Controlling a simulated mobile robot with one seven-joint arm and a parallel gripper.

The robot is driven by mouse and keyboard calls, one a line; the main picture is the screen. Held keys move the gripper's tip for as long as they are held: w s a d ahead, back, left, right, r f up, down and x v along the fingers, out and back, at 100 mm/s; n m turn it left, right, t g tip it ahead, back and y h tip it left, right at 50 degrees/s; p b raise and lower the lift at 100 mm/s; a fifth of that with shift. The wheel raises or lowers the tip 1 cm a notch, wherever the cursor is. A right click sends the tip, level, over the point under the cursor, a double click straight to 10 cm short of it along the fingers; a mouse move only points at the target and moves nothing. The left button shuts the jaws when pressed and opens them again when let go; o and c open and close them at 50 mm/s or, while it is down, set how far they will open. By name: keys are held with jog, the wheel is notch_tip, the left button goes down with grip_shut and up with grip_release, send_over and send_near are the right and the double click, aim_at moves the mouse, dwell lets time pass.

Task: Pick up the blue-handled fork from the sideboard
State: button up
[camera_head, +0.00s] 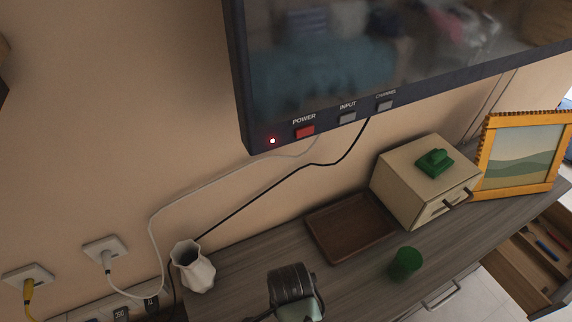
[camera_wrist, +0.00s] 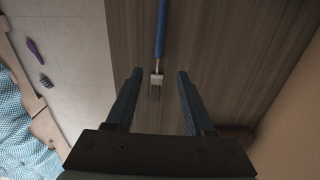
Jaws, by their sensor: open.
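In the wrist view the blue-handled fork (camera_wrist: 161,30) lies on the grey wood-grain top of the sideboard (camera_wrist: 215,40). Its handle runs up to the top edge of the picture, and its pale metal head and tines point down towards my gripper (camera_wrist: 160,73). My gripper is open and empty, with one finger on each side of the fork's head in the picture. I cannot tell how high the fingers are above it. In the head view the sideboard (camera_head: 345,285) shows below the screen, and I cannot make out the fork on its top.
On the sideboard are a white vase (camera_head: 193,268), a brown tray (camera_head: 318,218), a cream box (camera_head: 400,185), a green cup (camera_head: 405,263) and a yellow picture frame (camera_head: 488,150). An open drawer (camera_head: 508,277) sticks out at right. A screen (camera_head: 243,100) hangs above.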

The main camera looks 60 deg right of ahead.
notch_tip(320, 180, down, 3)
jog(key=shift+w+r, duration=0.1)
jog(key=shift+r, duration=0.1)
jog(key=f, duration=0.5)
jog(key=shift+a, duration=0.2)
jog(key=shift+s, duration=0.2)
grip_shut()
